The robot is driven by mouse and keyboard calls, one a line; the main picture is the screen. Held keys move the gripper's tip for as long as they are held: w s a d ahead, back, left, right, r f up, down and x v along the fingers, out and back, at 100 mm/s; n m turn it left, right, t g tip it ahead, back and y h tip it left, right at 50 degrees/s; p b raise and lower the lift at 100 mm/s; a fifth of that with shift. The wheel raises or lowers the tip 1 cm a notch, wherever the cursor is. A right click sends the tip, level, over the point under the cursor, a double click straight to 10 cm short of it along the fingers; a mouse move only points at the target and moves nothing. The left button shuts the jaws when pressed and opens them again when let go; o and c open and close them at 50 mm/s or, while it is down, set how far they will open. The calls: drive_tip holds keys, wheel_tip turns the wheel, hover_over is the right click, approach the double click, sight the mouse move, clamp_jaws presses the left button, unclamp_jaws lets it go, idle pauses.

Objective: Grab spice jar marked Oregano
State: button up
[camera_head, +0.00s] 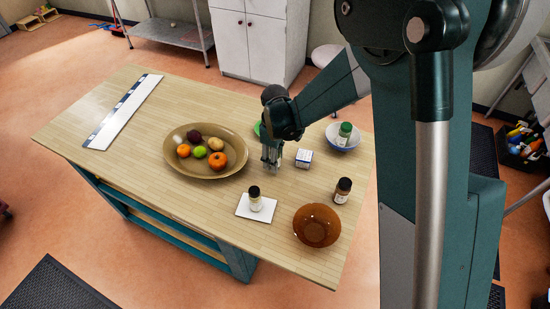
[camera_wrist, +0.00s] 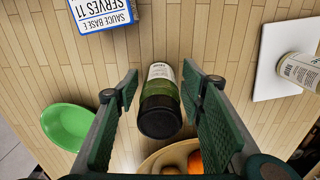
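A spice jar (camera_wrist: 161,98) with a black lid, green contents and a white label stands between my fingers in the wrist view. Its label text is not readable. My gripper (camera_wrist: 160,88) is open, with a gap visible on each side of the jar. In the head view my gripper (camera_head: 271,163) points down at the table right of the fruit bowl, and I cannot make out the jar there.
A sauce base box (camera_wrist: 102,14) lies near the jar. The fruit bowl (camera_head: 236,171) is left of my gripper, and a green bowl (camera_wrist: 68,126) is close by. An amber bowl (camera_head: 317,226) stands at the front right. The table's left part is mostly clear around a white board (camera_head: 122,112).

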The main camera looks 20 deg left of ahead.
drive_tip(key=c, duration=0.8)
drive_tip(key=shift+r, duration=0.1)
drive_tip(key=shift+r, duration=4.9)
